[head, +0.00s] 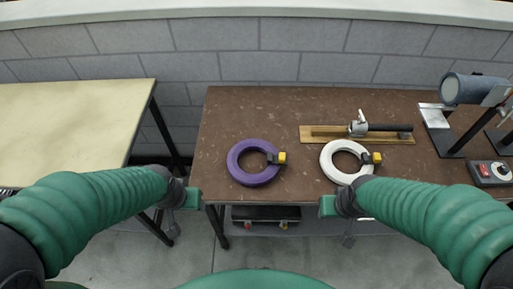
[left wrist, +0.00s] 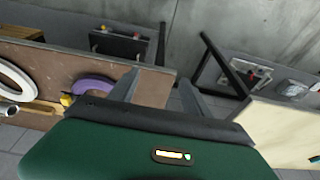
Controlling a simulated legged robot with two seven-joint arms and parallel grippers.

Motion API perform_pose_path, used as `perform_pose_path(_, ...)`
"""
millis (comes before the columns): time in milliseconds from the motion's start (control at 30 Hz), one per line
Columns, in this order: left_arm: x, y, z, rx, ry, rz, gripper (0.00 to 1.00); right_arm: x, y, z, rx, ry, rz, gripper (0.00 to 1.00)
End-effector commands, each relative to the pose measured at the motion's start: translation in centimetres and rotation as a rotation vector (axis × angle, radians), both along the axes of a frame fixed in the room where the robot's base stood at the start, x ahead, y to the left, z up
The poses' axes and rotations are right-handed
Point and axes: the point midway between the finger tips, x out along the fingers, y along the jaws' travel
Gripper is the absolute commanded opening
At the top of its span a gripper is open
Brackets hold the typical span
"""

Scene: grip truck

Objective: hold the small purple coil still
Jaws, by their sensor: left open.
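The purple coil (head: 240,165) lies flat on the brown table, left of the white coil, with a black and yellow clip (head: 276,158) on its right side. It also shows in the left wrist view (left wrist: 95,86), partly cut off by the gripper body. My left gripper (head: 193,199) is in front of the table's left front corner, apart from the coil. Its two fingers stand apart and empty in the left wrist view (left wrist: 160,88).
The white coil (head: 328,163) lies right of the purple one on the brown table (head: 225,115). Behind it is a wooden board (head: 320,133) with a metal tool. A lamp-like device (head: 470,90) and control box (head: 491,173) stand right. A cream table (head: 70,120) stands left across a gap.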

Motion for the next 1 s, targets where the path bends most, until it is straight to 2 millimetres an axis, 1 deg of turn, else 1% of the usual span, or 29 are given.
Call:
perform_pose_path(33,2.2,-0.5,-0.4,0.000,-0.011,-0.012,0.56,0.0,0.0,-0.8,0.000,0.000,0.000,0.36)
perform_pose_path(67,3.9,-0.9,-0.5,0.001,-0.018,-0.020,0.56,0.0,0.0,-1.2,0.000,0.000,0.000,0.36)
perform_pose_path(100,6.4,-1.9,-0.5,0.000,-0.031,-0.031,0.56,0.0,0.0,-1.8,0.000,0.000,0.000,0.36)
perform_pose_path(167,10.4,-3.5,-0.6,-0.001,-0.047,-0.049,0.56,0.0,0.0,-2.6,0.000,0.000,0.000,0.36)
perform_pose_path(200,12.8,-4.7,-0.7,-0.002,-0.059,-0.056,0.56,0.0,0.0,-3.1,0.000,0.000,0.000,0.36)
perform_pose_path(300,17.5,-7.6,-0.6,-0.006,-0.088,-0.070,0.56,0.0,0.1,-3.9,0.000,0.000,0.001,0.36)
perform_pose_path(367,19.3,-8.9,-0.4,-0.008,-0.101,-0.073,0.56,0.0,0.1,-4.1,0.000,0.000,0.001,0.36)
perform_pose_path(433,20.3,-9.8,-0.2,-0.008,-0.109,-0.074,0.56,0.0,0.1,-4.2,0.000,0.000,0.001,0.36)
perform_pose_path(567,20.8,-10.1,-0.7,-0.008,-0.113,-0.074,0.56,0.0,0.1,-4.7,0.000,0.000,0.001,0.36)
perform_pose_path(1000,22.8,-10.0,-6.7,-0.010,-0.112,-0.072,0.56,0.1,0.1,-9.3,0.000,0.000,0.001,0.36)
